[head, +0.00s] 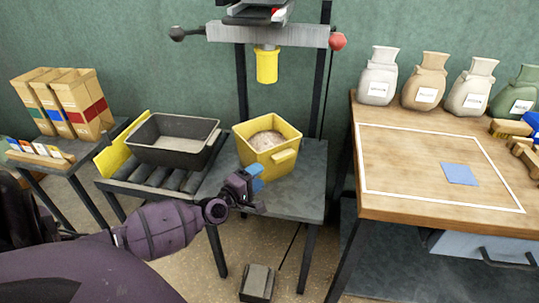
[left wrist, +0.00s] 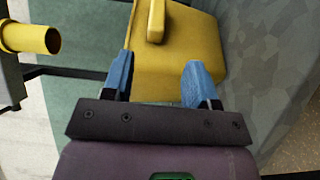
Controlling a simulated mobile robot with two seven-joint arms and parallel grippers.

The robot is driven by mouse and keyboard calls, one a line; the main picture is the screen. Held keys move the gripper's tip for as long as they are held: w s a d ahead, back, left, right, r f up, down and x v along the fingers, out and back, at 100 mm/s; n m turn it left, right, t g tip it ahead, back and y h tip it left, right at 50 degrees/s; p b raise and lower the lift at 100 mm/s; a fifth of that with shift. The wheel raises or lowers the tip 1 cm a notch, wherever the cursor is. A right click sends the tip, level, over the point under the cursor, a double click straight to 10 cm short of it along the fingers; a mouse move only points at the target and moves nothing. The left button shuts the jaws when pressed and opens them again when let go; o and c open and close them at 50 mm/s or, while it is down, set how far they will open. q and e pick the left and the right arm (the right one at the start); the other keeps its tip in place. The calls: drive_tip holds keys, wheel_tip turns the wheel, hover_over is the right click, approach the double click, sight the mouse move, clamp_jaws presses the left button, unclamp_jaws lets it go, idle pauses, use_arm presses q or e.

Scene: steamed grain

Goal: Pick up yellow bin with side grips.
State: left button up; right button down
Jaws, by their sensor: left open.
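The yellow bin (head: 253,155) stands upright on the grey metal table and holds pale grain. One side grip (head: 285,158) sticks out from its wall facing front right. My left gripper (head: 251,180) is in front of the bin, low by its near left side, with blue fingers apart and nothing between them. In the left wrist view the bin (left wrist: 178,75) lies just beyond the open fingers (left wrist: 156,75), and a yellow side grip (left wrist: 156,20) shows farther up. Whether a finger touches the bin I cannot tell. The opposite grip is hidden. My right gripper does not show.
A press with a yellow nozzle (head: 267,66) stands above and behind the bin. A black tray (head: 172,140) sits on rollers to the left. A wooden table (head: 425,165) with sacks is to the right. A pedal (head: 257,283) is on the floor.

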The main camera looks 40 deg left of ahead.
sight(275, 162)
use_arm(q)
drive_tip(key=w, duration=0.3)
drive_tip(key=shift+w, duration=0.1)
drive_tip(key=shift+w+d+r+b, duration=0.1)
drive_tip(key=shift+w+b, duration=0.1)
drive_tip(key=shift+w, duration=1.2)
drive_tip(key=shift+w+r+b, duration=0.1)
drive_tip(key=shift+w+b, duration=0.1)
drive_tip(key=shift+w, duration=1.15)
clamp_jaws()
drive_tip(key=shift+w+r, duration=0.1)
drive_tip(key=shift+r, duration=0.2)
